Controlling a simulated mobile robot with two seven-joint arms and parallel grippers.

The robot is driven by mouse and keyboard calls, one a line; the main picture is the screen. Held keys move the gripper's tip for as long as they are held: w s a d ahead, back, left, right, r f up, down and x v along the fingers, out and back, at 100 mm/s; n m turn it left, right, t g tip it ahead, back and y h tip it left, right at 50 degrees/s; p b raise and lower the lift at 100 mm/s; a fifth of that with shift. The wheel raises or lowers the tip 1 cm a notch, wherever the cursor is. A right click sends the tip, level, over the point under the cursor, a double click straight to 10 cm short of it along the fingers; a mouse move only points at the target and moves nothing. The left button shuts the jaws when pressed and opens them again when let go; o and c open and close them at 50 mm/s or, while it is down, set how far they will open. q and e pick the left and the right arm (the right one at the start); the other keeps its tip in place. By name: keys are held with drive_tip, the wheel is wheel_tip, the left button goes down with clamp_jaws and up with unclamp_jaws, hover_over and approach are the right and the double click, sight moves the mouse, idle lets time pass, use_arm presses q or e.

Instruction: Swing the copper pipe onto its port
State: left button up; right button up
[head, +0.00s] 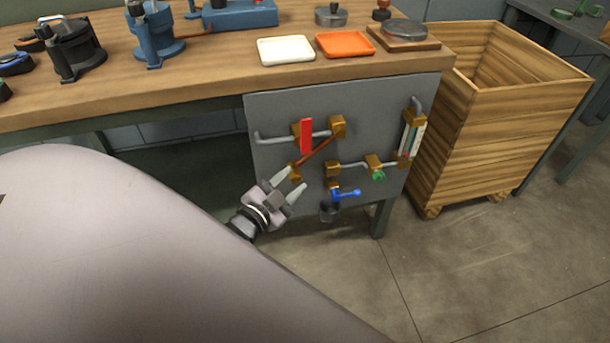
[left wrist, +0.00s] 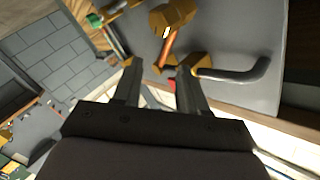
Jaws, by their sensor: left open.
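The copper pipe (head: 319,150) lies slantwise on the grey panel. Its upper right end is at a brass block (head: 338,126), and its lower left end is by a brass fitting (head: 295,172). It also shows in the left wrist view (left wrist: 168,46), with its near end appearing between my fingers. My left gripper (head: 297,180) is open, with its fingertips close to that lower left fitting. I cannot tell whether a finger touches the pipe, or which fitting is its port. My right gripper is not in view.
A red lever (head: 306,136) on a grey pipe (head: 272,138) is just above my left gripper. A blue-handled valve (head: 347,193), a green valve (head: 378,173) and a dark cup (head: 329,211) are to its right. A wooden crate (head: 450,130) stands beside the workbench (head: 190,83).

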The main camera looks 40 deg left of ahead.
sight(309, 156)
use_arm(q)
drive_tip(key=shift+w+a+f+m+t+b, duration=0.1)
drive_tip(key=shift+w+a+m+t+b, duration=0.1)
drive_tip(key=shift+w+a+b, duration=0.25)
drive_tip(key=shift+w+a+f+m+t+b, duration=0.1)
drive_tip(key=shift+w+a+t, duration=0.1)
drive_tip(key=shift+w, duration=0.4)
drive_tip(key=w, duration=0.2)
drive_tip(key=w+b, duration=0.1)
drive_tip(key=w, duration=0.2)
drive_tip(key=shift+w+a, duration=0.2)
drive_tip(key=shift+w, duration=0.15)
drive_tip(key=shift+w+y, duration=0.3)
drive_tip(key=shift+w, duration=0.15)
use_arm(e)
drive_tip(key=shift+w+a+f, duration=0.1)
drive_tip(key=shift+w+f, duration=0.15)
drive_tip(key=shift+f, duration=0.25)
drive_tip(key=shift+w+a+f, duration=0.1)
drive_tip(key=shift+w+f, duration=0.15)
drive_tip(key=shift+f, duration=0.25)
use_arm(q)
drive_tip(key=c, duration=0.7)
clamp_jaws()
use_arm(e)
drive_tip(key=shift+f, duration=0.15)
